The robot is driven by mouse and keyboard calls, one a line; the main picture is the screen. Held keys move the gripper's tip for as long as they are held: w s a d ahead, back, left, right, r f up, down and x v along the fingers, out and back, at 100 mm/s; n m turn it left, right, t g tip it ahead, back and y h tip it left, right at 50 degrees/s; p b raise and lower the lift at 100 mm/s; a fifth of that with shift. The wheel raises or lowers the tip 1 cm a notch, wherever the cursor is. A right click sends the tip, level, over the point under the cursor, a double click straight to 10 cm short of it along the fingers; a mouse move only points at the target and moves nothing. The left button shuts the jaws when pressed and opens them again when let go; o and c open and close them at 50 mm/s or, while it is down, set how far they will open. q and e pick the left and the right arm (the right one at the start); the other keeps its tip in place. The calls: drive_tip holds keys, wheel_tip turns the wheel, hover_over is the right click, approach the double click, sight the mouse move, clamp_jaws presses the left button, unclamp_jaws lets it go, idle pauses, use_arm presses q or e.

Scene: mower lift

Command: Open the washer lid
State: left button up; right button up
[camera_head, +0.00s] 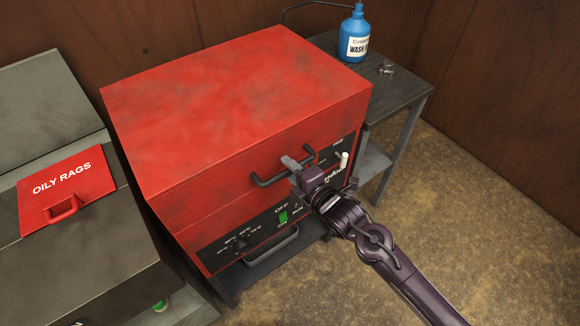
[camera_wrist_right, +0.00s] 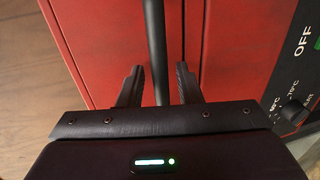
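The red washer (camera_head: 200,232) stands in the middle of the head view with its lid (camera_head: 235,95) down. A dark bar handle (camera_head: 268,181) runs along the lid's front face. My right gripper (camera_head: 296,168) is at the handle, reaching in from the lower right. In the right wrist view the handle (camera_wrist_right: 155,35) passes between the two fingers of the gripper (camera_wrist_right: 159,80), with a visible gap on each side. The fingers are open around the bar. One finger is mostly hidden in the head view. My left gripper is out of view.
A grey bin with a red "OILY RAGS" lid (camera_head: 66,188) stands close on the left. A side table (camera_head: 400,95) on the right holds a blue wash bottle (camera_head: 355,38) and a small metal item. The washer's control panel (camera_head: 262,230) is below the handle. Floor at right is clear.

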drive_tip(key=shift+w+a, duration=0.1)
drive_tip(key=shift+w, duration=0.15)
drive_tip(key=shift+f, duration=0.1)
clamp_jaws()
